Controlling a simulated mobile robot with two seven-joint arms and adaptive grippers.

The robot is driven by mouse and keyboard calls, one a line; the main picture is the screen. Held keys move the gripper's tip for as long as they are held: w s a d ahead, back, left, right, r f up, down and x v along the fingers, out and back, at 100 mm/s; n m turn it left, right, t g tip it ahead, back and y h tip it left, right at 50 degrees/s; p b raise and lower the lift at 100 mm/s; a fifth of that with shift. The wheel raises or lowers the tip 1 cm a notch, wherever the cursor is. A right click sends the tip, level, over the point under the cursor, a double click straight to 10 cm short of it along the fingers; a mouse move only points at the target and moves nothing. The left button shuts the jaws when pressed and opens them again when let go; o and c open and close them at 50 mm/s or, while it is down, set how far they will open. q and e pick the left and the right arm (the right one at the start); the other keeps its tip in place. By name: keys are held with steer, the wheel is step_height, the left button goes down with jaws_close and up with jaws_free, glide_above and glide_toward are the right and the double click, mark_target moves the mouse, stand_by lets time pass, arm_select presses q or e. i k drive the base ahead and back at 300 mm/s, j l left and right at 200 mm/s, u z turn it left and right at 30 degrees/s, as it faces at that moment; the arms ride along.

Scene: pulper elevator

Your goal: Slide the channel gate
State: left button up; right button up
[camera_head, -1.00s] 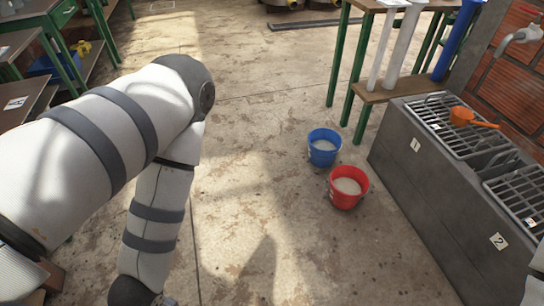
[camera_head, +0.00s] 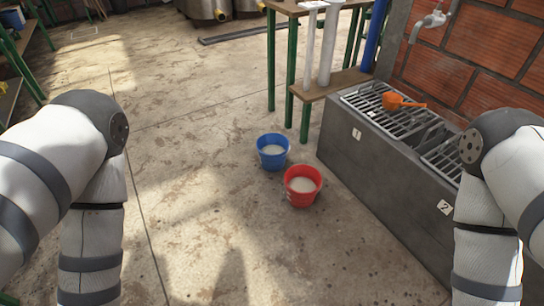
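A grey concrete trough (camera_head: 350,165) stands at the right against the brick wall, with labels 1 and 2 on its front. Metal grates (camera_head: 372,108) cover its top. A grey metal piece (camera_head: 432,137) sits between the two grates; I cannot tell whether it is the channel gate. An orange scoop (camera_head: 393,100) lies on the grate of section 1. My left arm shows at the left and my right arm at the right, in front of the trough's near part. Both grippers are outside the picture.
A blue bucket (camera_head: 272,151) and a red bucket (camera_head: 302,186), each with pale contents, stand on the floor left of the trough. A green-legged table (camera_head: 272,62) with a wooden shelf (camera_head: 333,84) and pipes stands behind. A tap (camera_head: 431,20) is on the wall. The middle floor is clear.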

mark_target(423, 148)
steer(key=z, duration=1.1)
